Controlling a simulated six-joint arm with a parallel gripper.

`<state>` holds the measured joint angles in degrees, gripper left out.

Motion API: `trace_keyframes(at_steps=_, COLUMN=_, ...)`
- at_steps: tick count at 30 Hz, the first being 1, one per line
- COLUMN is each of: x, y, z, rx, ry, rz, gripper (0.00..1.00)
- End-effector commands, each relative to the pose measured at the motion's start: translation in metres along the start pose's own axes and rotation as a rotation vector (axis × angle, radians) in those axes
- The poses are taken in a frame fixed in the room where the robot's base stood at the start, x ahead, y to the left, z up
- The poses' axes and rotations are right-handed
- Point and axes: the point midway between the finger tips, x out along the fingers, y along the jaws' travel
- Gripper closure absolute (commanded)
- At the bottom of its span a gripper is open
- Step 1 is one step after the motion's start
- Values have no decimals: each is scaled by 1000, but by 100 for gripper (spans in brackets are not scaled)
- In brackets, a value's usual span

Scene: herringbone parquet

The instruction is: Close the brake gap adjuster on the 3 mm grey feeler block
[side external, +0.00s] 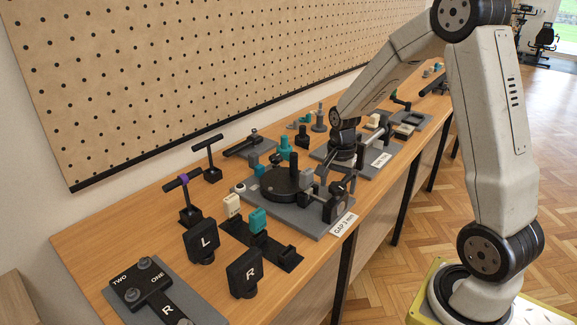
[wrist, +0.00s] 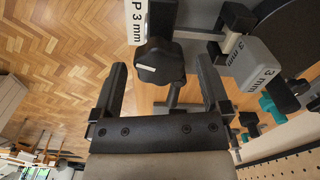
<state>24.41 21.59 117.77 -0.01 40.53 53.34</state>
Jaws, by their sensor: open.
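The brake gap adjuster is a fixture on a grey plate (side external: 285,212) with a dark disc (side external: 284,182) and a "GAP 3 mm" label (side external: 343,224). In the wrist view its black lobed knob (wrist: 160,62) with a white mark lies between my spread fingertips, touching neither as far as I can tell. The grey feeler block (wrist: 252,62), marked 3 mm, stands right of my right finger, near the disc edge. My gripper (wrist: 160,82) is open and empty. In the side view my gripper is small and partly lost among the dark fixture parts.
Black L (side external: 202,242) and R (side external: 245,273) pieces stand nearby. Another fixture with a label (side external: 381,159) is close behind my wrist. A pegboard (side external: 200,70) backs the bench.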

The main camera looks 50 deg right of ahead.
Motion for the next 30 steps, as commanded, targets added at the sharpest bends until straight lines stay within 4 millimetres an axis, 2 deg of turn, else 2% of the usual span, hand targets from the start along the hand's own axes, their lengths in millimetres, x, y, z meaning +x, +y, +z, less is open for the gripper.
trace_keyframes(at_steps=8, x=-12, y=0, z=0, rx=0, ry=1, rz=-1, gripper=4)
trace_keyframes(at_steps=22, x=-68, y=0, z=0, rx=0, ry=2, rz=-2, gripper=4)
trace_keyframes(at_steps=30, x=-78, y=0, z=0, rx=0, ry=0, rz=0, gripper=4)
